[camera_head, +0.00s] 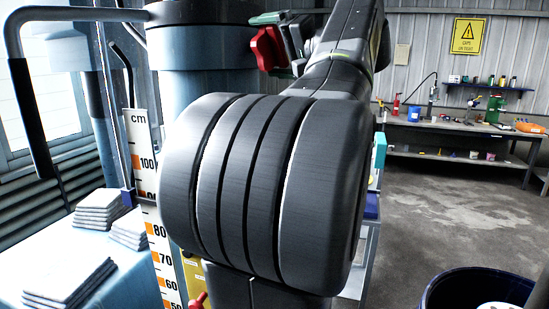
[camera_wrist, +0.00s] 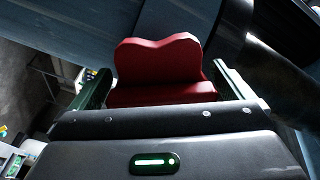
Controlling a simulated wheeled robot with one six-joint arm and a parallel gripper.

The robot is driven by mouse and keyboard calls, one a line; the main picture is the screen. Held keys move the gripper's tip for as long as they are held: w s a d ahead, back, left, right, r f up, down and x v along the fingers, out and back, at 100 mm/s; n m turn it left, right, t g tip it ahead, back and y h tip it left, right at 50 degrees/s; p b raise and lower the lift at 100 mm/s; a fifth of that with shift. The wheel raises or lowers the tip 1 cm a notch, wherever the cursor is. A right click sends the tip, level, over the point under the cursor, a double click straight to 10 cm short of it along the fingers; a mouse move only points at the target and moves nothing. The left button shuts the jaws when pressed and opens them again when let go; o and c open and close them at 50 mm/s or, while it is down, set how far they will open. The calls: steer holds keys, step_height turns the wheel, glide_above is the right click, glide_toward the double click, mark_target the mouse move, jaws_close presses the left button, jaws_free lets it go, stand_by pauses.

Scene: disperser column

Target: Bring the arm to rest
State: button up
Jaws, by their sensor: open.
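My gripper (camera_head: 284,38) is raised at the top middle of the head view, beside the large blue-grey column (camera_head: 195,75). Its two green fingers stand apart in the wrist view (camera_wrist: 162,76). A red shaped piece (camera_wrist: 155,62) shows between them; it also shows at the gripper in the head view (camera_head: 267,48). I cannot tell whether it touches the fingers or is part of the gripper. My arm is bent, with a big dark joint filling the middle of the head view and hiding much of the column.
A measuring scale (camera_head: 142,150) and a bent pipe (camera_head: 75,14) stand left of the column. Folded cloths (camera_head: 70,282) lie on a pale blue surface at left. A dark blue drum (camera_head: 470,282) stands at lower right. A workbench (camera_head: 455,128) lines the back wall, with open floor before it.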

steer(key=b+v, duration=0.3)
steer(key=v, duration=1.1)
steer(key=p+x, duration=0.3)
steer(key=x, duration=1.1)
steer(key=shift+w+a+r, duration=0.1)
steer(key=shift+w+a, duration=0.1)
steer(key=shift+a, duration=0.15)
steer(key=n, duration=0.2)
steer(key=shift+d+n, duration=0.2)
steer(key=shift+n, duration=0.1)
steer(key=n+b, duration=0.2)
steer(key=n, duration=0.1)
steer(key=shift+f+n, duration=0.3)
steer(key=n+b, duration=0.1)
steer(key=n, duration=0.3)
steer(key=shift+b, duration=0.35)
steer(key=shift+r+n, duration=0.15)
steer(key=shift+n, duration=0.65)
